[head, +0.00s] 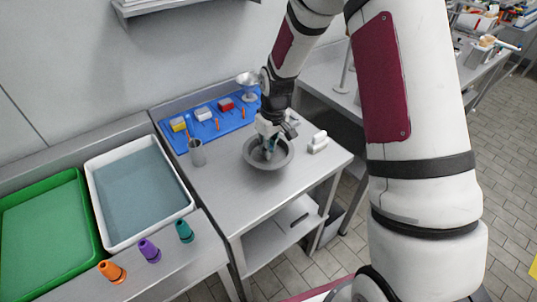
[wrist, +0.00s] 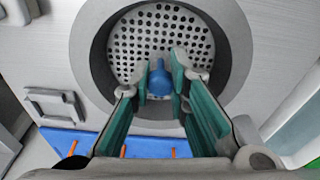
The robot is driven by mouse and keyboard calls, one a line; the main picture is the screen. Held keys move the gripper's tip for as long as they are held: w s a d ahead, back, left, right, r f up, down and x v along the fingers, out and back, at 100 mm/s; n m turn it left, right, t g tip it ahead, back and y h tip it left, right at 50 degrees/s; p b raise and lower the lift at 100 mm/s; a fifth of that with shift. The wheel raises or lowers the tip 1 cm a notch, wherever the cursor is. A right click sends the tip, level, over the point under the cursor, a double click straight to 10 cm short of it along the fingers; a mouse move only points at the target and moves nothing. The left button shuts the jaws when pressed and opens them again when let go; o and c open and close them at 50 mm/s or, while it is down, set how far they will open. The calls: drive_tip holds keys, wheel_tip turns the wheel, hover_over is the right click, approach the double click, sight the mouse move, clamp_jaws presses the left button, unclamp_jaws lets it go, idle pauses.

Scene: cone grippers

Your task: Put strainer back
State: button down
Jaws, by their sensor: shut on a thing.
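The strainer (wrist: 150,37) is a light round plate full of holes with a blue knob (wrist: 160,80) in its middle. In the wrist view it lies within the outline of a round grey basin (wrist: 90,60). I cannot tell whether it rests on the basin's bottom or hangs a little above it. The basin (head: 284,160) also shows on the steel table in the head view. My gripper (head: 269,147) points down into it and mostly hides the strainer there. In the wrist view, the green-padded fingers of my gripper (wrist: 165,75) are closed around the knob.
A blue mat (head: 237,126) with small blocks and orange pegs lies behind the basin. A metal cup (head: 197,153) stands to the left, white blocks (head: 318,142) to the right. A white tray (head: 100,190), a green tray (head: 95,232) and coloured cones (head: 149,250) are further left. The table's front is clear.

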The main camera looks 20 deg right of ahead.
drive_tip(key=shift+w+f+p, duration=0.15)
drive_tip(key=shift+f+p, duration=0.05)
drive_tip(key=shift+f, duration=0.7)
drive_tip(key=shift+w+f+p, duration=0.1)
drive_tip(key=shift+f+p, duration=0.05)
drive_tip(key=shift+f, duration=0.7)
drive_tip(key=shift+f, duration=0.1)
drive_tip(key=c, duration=1.5)
unclamp_jaws()
drive_tip(key=shift+c, duration=0.2)
